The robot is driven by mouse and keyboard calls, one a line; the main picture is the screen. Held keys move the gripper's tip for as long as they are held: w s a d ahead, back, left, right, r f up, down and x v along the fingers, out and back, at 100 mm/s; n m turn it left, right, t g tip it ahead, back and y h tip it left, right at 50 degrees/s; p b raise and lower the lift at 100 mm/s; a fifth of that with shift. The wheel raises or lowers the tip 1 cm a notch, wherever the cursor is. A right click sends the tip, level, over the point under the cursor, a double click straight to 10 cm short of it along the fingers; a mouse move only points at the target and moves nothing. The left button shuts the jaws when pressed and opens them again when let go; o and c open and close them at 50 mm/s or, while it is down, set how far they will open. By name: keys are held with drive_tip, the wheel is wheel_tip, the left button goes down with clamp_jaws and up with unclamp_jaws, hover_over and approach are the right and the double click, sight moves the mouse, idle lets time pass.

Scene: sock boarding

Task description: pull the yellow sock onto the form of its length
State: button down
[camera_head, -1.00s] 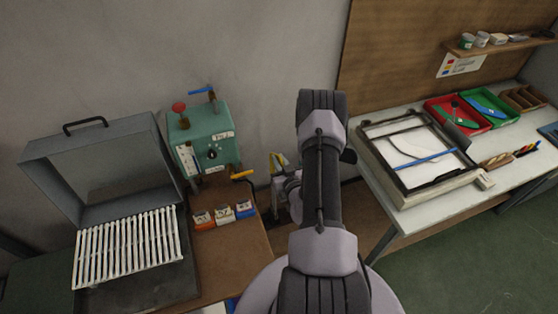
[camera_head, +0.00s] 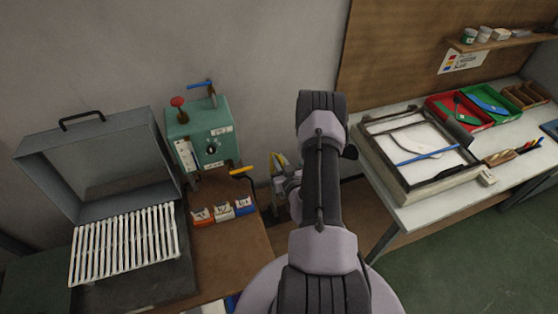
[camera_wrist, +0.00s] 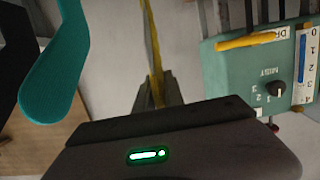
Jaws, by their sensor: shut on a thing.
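The yellow sock (camera_wrist: 151,45) shows as a narrow upright strip, seen nearly edge-on, in the wrist view. My gripper (camera_wrist: 157,92) is shut on its lower part in that picture. In the head view, the gripper (camera_head: 283,182) is low behind my arm, with a bit of yellow at its tip. A teal rounded, foot-like shape (camera_wrist: 52,75), perhaps a form, stands left of the sock in the wrist view, apart from it. My arm hides much of the area around the gripper in the head view.
A teal machine (camera_head: 204,137) with a dial and yellow-tipped lever is left of my gripper. Orange, white and blue labelled blocks (camera_head: 222,213) stand before it. A lidded box with white slats (camera_head: 124,244) is farther left. A worktable (camera_head: 402,212) with trays is right.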

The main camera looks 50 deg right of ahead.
drive_tip(key=shift+f+b, duration=1.4)
drive_tip(key=shift+f, duration=0.4)
drive_tip(key=c, duration=1.3)
unclamp_jaws()
drive_tip(key=shift+c, duration=0.2)
